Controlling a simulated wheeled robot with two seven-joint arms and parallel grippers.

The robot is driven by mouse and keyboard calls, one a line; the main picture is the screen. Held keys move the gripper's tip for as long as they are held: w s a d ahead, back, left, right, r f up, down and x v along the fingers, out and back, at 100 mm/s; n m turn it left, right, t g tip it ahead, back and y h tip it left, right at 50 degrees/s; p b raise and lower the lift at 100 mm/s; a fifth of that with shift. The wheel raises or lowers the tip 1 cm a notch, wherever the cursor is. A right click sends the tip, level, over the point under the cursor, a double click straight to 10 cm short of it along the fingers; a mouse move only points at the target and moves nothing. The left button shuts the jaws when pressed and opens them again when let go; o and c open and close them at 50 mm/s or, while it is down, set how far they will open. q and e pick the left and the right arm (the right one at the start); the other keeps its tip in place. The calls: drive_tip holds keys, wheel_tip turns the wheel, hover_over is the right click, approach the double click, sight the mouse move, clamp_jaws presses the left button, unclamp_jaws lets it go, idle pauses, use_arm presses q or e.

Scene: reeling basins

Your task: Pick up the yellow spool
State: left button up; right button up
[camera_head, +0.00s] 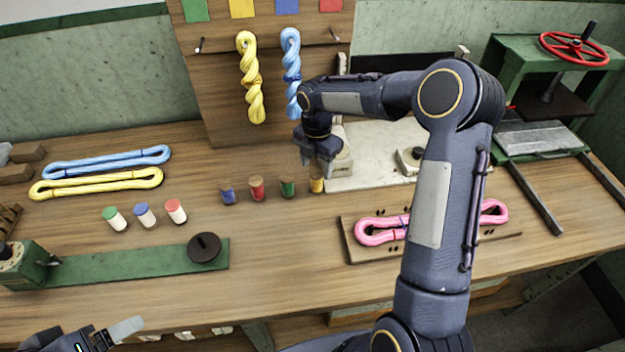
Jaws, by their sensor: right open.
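The yellow spool (316,185) stands upright on the wooden table at the right end of a row of small spools. My right gripper (318,160) is just above it, pointing down, open and apart from it as far as I can tell. The arm hides part of the area to the right.
Green (287,188), red (257,189) and blue (228,192) spools stand left of the yellow one. White spools with coloured tops (145,215) are further left. A pale board (365,180) lies close right. A pink skein (375,231) lies in front. Yellow (251,80) and blue skeins hang behind.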

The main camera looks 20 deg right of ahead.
sight(317, 173)
wheel_tip(317, 173, down, 5)
drive_tip(key=shift+s+f+p, duration=0.1)
drive_tip(key=shift+p, duration=0.4)
drive_tip(key=c, duration=1)
drive_tip(key=shift+r, duration=0.2)
